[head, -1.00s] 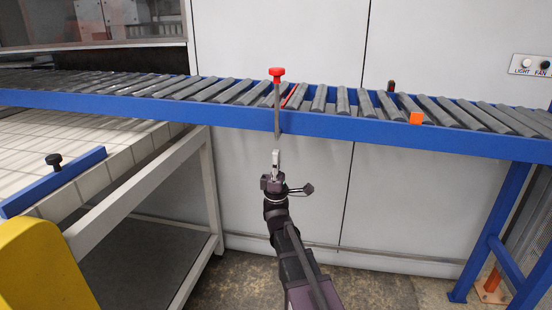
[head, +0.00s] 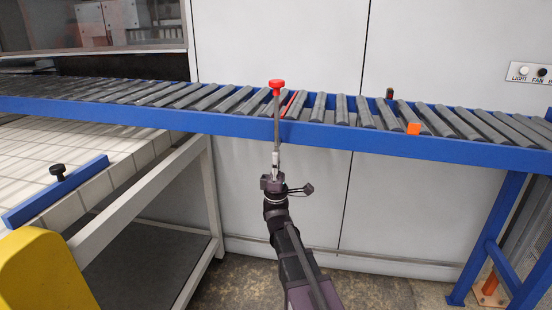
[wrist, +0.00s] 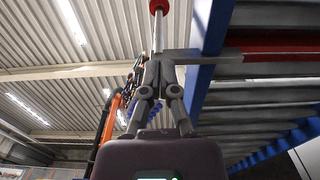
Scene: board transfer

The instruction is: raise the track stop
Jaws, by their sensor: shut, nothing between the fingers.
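The track stop has a red knob (head: 277,84) on an upright grey rod (head: 277,115) in front of the blue conveyor rail. A thin red strip (head: 289,104) shows among the rollers beside the rod. In the wrist view the red knob (wrist: 158,6) is at the top, and a grey cross arm (wrist: 212,56) runs right from the rod to a red bar (wrist: 280,57). My gripper (head: 276,155) is shut and empty, pointing up just under the rod's lower end. In the wrist view its fingertips (wrist: 160,58) overlap the rod's lower part; I cannot tell whether they touch.
The blue-railed roller conveyor (head: 390,146) crosses the view above my arm. A tiled table (head: 100,150) with a blue bar (head: 60,192) stands at left. Below the rail, right of my arm, is free room.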

